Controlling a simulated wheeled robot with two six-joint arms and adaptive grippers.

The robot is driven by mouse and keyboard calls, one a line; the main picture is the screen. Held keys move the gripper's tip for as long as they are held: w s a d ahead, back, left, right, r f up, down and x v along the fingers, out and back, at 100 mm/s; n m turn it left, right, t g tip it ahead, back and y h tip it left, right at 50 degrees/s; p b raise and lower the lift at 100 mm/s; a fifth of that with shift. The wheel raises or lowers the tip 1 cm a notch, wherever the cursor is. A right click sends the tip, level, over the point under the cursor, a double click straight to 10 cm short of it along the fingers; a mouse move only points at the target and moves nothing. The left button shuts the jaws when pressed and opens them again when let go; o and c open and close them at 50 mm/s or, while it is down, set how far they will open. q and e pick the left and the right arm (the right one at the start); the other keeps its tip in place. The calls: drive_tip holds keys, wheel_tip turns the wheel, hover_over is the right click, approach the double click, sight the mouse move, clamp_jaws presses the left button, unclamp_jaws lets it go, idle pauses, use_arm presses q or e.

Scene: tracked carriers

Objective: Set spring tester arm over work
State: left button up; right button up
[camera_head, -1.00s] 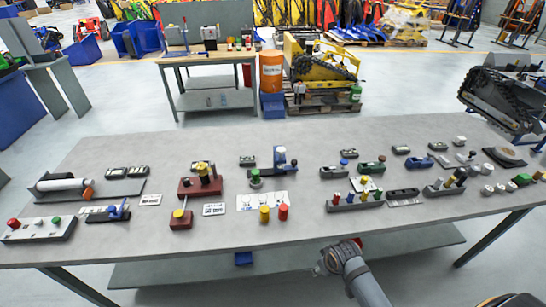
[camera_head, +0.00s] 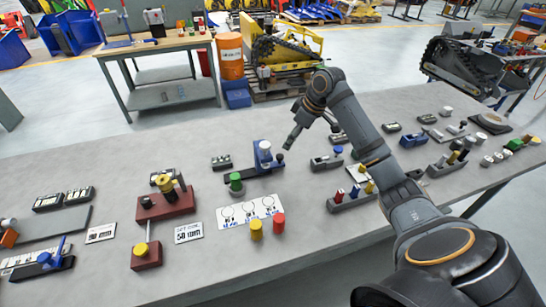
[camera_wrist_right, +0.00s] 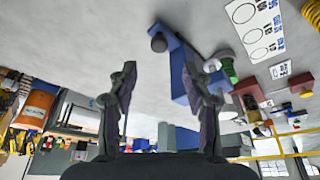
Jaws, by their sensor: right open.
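The spring tester appears to be the blue upright device (camera_head: 263,157) on a dark base in the middle of the table, with a black ball knob (camera_head: 280,158) on its right side. A green-capped piece (camera_head: 236,184) stands at the left end of its base. My right gripper (camera_head: 291,139) is just above and right of the tester, apart from it. In the right wrist view, its open fingers (camera_wrist_right: 160,75) are empty, with the blue tester (camera_wrist_right: 186,78), black knob (camera_wrist_right: 158,43) and green cap (camera_wrist_right: 228,69) beyond them. My left gripper is not in view.
A white card with circles (camera_head: 248,211) lies in front of the tester, with a yellow cylinder (camera_head: 256,229) and a red cylinder (camera_head: 278,223). A red fixture (camera_head: 166,203) stands left. Several small fixtures sit right, beneath and beside my arm. Bare table lies behind the tester.

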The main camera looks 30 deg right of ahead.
sight(280, 156)
drive_tip(key=p+x, duration=0.1)
drive_tip(key=x, duration=0.8)
drive_tip(key=shift+p, duration=0.3)
drive_tip(key=shift+w+f, duration=0.1)
drive_tip(key=shift+w, duration=0.05)
drive_tip(key=shift+c, duration=0.4)
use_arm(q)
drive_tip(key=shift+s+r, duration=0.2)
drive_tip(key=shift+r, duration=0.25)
use_arm(e)
clamp_jaws()
